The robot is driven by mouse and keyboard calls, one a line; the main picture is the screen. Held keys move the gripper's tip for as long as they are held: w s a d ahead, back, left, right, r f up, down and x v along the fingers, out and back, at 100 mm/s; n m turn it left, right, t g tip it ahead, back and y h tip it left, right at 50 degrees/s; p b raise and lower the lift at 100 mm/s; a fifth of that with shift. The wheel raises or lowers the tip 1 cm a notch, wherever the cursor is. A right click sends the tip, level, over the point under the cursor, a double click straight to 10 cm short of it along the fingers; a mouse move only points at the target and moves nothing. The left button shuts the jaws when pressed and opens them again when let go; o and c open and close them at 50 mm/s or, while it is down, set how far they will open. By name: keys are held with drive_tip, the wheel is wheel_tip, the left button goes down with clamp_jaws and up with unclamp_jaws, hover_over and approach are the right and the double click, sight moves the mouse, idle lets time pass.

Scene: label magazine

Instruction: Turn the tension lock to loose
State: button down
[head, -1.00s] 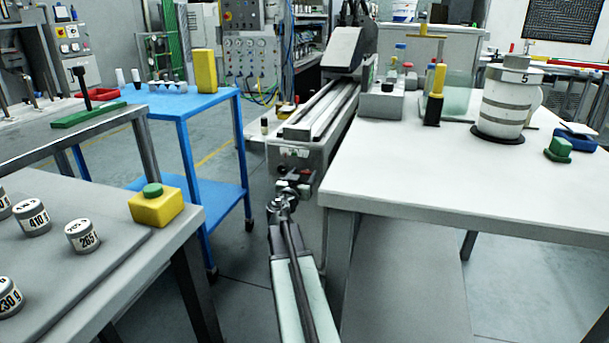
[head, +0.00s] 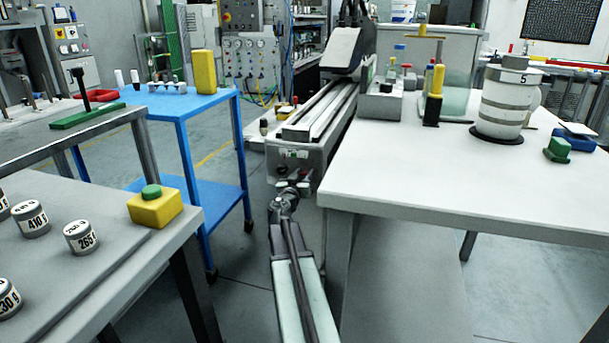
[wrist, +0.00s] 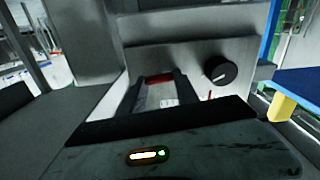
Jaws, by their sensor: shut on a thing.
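The label magazine (head: 300,158) is the long grey unit in the middle of the head view, its end face towards me. My gripper (head: 292,186) is at the lower part of that face, small in the head view. In the wrist view the two dark fingers of my gripper (wrist: 158,88) stand either side of a red handle (wrist: 160,79), which looks to be the tension lock. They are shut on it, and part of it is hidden. A round black knob (wrist: 220,70) sits on the face to the right of the fingers. I cannot read the lock's markings.
A white table (head: 440,170) stands close on the right, with a jar (head: 503,105) and bottles on it. A blue trolley (head: 180,108) is to the left. A grey bench (head: 110,240) with labelled tins is at the near left. The floor between is clear.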

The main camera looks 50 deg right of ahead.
drive_tip(key=n, duration=0.4)
drive_tip(key=shift+w+a, duration=0.25)
drive_tip(key=shift+a, duration=0.05)
drive_tip(key=n, duration=0.4)
drive_tip(key=shift+f, duration=0.1)
drive_tip(key=n, duration=0.3)
drive_tip(key=shift+w+n, duration=0.1)
drive_tip(key=shift+n, duration=0.2)
drive_tip(key=shift+f+n, duration=0.1)
drive_tip(key=shift+n, duration=1.6)
drive_tip(key=c, duration=0.9)
unclamp_jaws()
